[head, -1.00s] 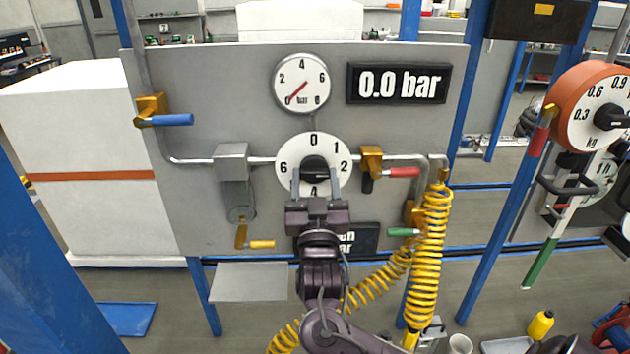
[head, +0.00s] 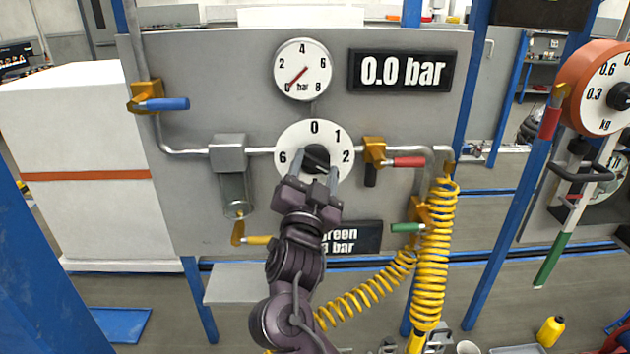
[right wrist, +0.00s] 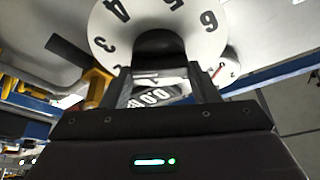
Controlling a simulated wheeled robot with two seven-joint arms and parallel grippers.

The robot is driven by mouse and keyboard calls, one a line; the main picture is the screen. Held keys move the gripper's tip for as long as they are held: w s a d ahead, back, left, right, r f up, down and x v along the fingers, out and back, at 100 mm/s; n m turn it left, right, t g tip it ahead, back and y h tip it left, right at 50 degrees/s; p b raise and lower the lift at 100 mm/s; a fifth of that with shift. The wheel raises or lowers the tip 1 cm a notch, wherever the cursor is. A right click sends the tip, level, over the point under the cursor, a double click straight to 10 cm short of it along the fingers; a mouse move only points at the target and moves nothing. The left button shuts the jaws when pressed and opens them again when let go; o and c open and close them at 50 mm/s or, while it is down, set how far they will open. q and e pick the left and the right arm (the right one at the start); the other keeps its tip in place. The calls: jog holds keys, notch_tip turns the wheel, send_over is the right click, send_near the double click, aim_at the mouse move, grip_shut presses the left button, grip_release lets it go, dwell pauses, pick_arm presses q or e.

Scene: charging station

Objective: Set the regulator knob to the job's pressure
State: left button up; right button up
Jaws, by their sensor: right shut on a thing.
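The regulator's white dial (head: 290,137) is on the grey panel, with 0 at the top, 1 and 2 at right and 6 at left. Its black knob (head: 316,157) is at the centre and sits tilted. My right gripper (head: 315,169) is shut on the knob from below and covers the lower dial marks. In the right wrist view the knob (right wrist: 158,43) is between the fingers. The round gauge (head: 302,69) needle points to 0, and the display (head: 404,71) reads 0.0 bar. A dark sign (head: 352,238) reads "green" and "bar"; its digit, partly covered, looks like 3. My left gripper is out of view.
Blue (head: 168,104), yellow (head: 257,240), red (head: 408,162) and green (head: 407,228) valve handles surround the dial. A coiled yellow hose (head: 430,260) hangs at right. An orange-rimmed kg dial (head: 600,90) stands farther right.

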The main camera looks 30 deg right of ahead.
jog(key=shift+m+g+h+b, duration=0.3)
jog(key=shift+m+g+b, duration=0.4)
jog(key=shift+m, duration=0.9)
jog(key=o, duration=1)
